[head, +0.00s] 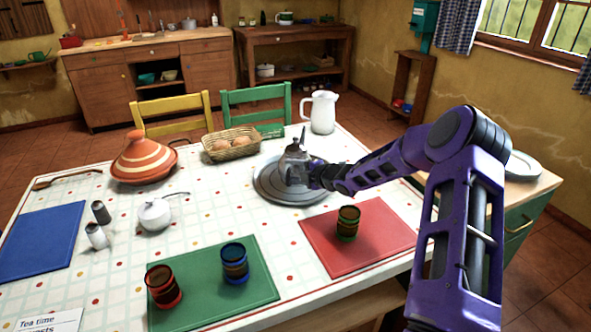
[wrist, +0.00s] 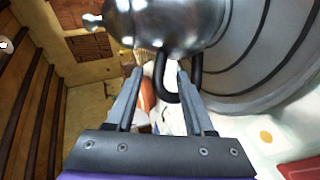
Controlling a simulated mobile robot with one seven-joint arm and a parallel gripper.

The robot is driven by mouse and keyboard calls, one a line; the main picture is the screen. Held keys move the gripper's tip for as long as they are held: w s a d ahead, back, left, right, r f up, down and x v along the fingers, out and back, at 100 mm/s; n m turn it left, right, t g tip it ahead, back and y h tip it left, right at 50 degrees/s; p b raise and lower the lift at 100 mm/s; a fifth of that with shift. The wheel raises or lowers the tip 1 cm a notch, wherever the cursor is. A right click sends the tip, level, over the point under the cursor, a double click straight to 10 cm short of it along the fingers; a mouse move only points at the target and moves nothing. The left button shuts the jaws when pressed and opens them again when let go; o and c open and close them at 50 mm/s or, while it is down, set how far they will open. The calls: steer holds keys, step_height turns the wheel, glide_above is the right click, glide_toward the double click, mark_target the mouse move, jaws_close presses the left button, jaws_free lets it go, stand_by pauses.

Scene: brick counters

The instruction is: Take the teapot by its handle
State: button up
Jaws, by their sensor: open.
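The silver teapot (head: 295,163) stands on a round grey tray (head: 268,188) on the table. It fills the top of the wrist view (wrist: 165,22), with its black looped handle (wrist: 164,92) towards me. My gripper (wrist: 160,72) is open at the handle; it also shows in the head view (head: 312,174), close against the teapot's right side. One bar of the handle shows between the two fingers, and the other shows just right of the right finger. I cannot tell whether either finger touches the handle. My forearm hides part of the tray's right side in the head view.
A white pitcher (head: 321,112) stands behind the tray, and a bread basket (head: 231,144) behind it to the left. A green cup (head: 348,222) stands on the red mat (head: 385,237) in front. A white sugar pot (head: 154,213) and an orange tagine (head: 144,160) stand left.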

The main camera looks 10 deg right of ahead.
steer(key=shift+w+a+f, duration=0.15)
steer(key=shift+w+a, duration=0.25)
steer(key=shift+w, duration=0.15)
jaws_close()
stand_by(1.0)
steer(key=shift+w+r, duration=0.1)
steer(key=shift+r, duration=0.1)
